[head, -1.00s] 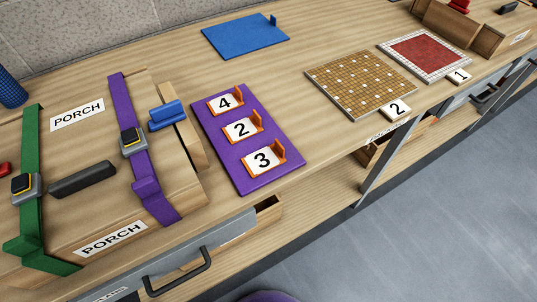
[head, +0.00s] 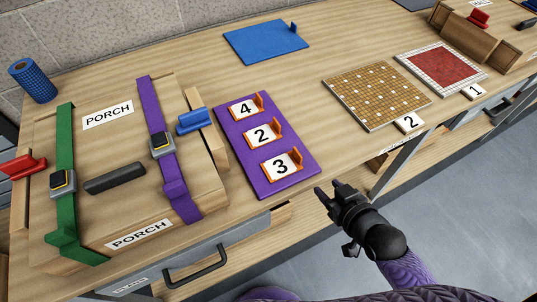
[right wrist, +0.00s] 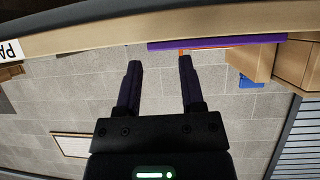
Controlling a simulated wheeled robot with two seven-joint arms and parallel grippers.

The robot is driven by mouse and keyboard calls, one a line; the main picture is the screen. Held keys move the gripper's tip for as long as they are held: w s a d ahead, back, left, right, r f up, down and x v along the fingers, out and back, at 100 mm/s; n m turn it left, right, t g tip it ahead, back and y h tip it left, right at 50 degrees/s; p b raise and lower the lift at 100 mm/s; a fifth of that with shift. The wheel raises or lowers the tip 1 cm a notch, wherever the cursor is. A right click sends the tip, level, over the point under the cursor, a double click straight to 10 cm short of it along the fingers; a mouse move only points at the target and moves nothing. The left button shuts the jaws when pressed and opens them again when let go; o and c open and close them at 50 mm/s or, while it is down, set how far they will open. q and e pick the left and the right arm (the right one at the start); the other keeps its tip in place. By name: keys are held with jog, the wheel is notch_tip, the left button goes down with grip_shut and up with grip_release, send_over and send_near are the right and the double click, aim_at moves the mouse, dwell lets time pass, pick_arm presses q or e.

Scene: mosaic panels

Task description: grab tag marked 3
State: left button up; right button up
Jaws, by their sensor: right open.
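The tag marked 3 (head: 281,166) is a white tile in an orange holder. It sits at the near end of a purple board (head: 308,165) on the bench. The tags marked 2 (head: 262,136) and 4 (head: 244,109) sit behind it in the same row. My right gripper (head: 328,191) is open and empty, just off the bench's front edge, to the right of and nearer than tag 3. In the right wrist view its two fingers (right wrist: 159,75) are apart, with the bench edge and a strip of the purple board beyond. My left gripper is not in view.
A wooden crate labelled PORCH (head: 107,114) with green and purple straps stands left of the board. Mosaic panels (head: 378,93) with tags 2 and 1 lie to the right. A drawer with a black handle (head: 197,269) is below the front edge.

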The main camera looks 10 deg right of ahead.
jog(key=t+y, duration=0.1)
send_near(297, 159)
jog(key=w, duration=0.2)
jog(key=shift+n, duration=0.4)
jog(key=b+x, duration=0.3)
jog(key=x, duration=0.5)
jog(key=shift+a+f, duration=0.1)
jog(key=shift+a, duration=0.1)
jog(key=shift+w, duration=0.15)
jog(key=shift+c, duration=0.3)
grip_shut()
